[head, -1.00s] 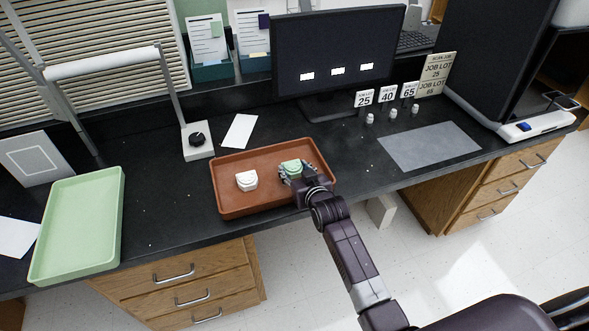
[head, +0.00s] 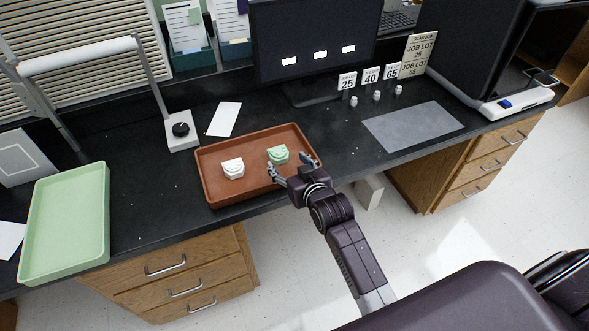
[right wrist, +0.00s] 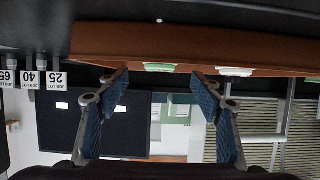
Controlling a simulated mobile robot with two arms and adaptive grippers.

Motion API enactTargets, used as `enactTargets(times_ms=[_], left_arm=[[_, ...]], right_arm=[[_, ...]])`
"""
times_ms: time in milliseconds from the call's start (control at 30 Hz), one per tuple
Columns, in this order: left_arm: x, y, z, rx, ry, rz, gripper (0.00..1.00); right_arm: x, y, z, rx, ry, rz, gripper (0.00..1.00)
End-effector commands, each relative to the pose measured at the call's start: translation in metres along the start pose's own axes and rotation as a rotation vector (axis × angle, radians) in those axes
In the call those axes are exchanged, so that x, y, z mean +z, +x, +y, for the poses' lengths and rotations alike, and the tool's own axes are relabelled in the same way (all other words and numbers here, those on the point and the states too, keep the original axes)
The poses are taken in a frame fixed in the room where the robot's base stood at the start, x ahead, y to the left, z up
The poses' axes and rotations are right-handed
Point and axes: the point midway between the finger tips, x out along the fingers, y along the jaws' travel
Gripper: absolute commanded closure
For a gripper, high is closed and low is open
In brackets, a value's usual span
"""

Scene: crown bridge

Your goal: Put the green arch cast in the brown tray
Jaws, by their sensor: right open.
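The green arch cast (head: 278,154) lies in the right half of the brown tray (head: 230,195) on the black bench. A white arch cast (head: 233,168) lies in the same tray, to its left. My right gripper (head: 294,167) is open and empty at the tray's front right edge, just in front of the green cast and apart from it. In the right wrist view, the open fingers (right wrist: 161,82) have nothing between them, and the edges of the green cast (right wrist: 160,67) and the white cast (right wrist: 235,71) show beyond. My left gripper is not in view.
A pale green tray (head: 66,225) stands empty at the left. A grey mat (head: 413,127) and small white crowns by the 25, 40 and 65 signs (head: 370,78) are to the right. A lamp base (head: 181,130) and monitor (head: 310,45) stand behind.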

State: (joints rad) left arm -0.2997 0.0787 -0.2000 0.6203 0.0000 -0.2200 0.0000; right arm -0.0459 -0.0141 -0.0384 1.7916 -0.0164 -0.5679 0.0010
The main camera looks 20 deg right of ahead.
Motion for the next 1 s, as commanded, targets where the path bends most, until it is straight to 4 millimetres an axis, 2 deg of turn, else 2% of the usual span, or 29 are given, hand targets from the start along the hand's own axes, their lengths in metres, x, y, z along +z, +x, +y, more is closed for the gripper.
enactTargets(times_ms=[100,333,1000], left_arm=[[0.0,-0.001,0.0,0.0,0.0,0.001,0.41],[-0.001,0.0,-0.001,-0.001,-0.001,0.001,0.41],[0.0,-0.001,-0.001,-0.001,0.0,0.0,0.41]], right_arm=[[0.001,-0.022,0.0,0.0,-0.001,0.0,0.4],[0.001,-0.046,0.0,0.0,-0.001,-0.001,0.4],[0.003,-0.053,0.0,-0.001,-0.002,-0.012,0.4]])
